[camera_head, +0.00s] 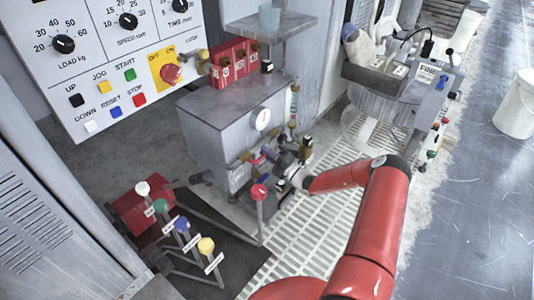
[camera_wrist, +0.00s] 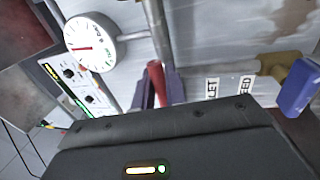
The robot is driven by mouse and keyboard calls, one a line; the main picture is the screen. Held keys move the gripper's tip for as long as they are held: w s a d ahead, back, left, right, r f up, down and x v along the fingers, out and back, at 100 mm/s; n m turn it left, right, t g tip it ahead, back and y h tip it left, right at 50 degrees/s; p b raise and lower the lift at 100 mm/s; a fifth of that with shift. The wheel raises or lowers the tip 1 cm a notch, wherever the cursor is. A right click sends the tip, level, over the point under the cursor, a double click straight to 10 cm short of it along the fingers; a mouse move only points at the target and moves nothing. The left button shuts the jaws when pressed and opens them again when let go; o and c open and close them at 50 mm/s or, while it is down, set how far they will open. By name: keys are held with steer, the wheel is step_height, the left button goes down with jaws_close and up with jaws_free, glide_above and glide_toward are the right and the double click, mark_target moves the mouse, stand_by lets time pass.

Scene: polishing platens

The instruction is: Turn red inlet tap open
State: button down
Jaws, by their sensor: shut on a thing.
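In the wrist view, the red inlet tap handle (camera_wrist: 156,76) stands upright between the two fingers of my gripper (camera_wrist: 157,92). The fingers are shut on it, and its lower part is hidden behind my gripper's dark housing. Just right of it is a label ending in "LET", its start hidden or cut off. In the head view, my gripper (camera_head: 283,166) reaches in from the right to the pipework low on the front of the grey cabinet (camera_head: 220,130). The tap itself is hard to make out there.
A round gauge (camera_wrist: 90,42) is left of the tap in the wrist view. A blue handle (camera_wrist: 300,88) on a brass fitting is at the right. Coloured-knob levers (camera_head: 182,225) and a red-knobbed lever (camera_head: 259,192) stand left of my gripper. Grating (camera_head: 330,220) covers the floor.

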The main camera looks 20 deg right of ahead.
steer(key=shift+d, duration=0.1)
steer(key=c, duration=1.5)
jaws_free()
steer(key=v, duration=0.7)
steer(key=shift+s+d+f, duration=0.15)
steer(key=shift+s+d, duration=0.05)
steer(key=shift+s, duration=0.1)
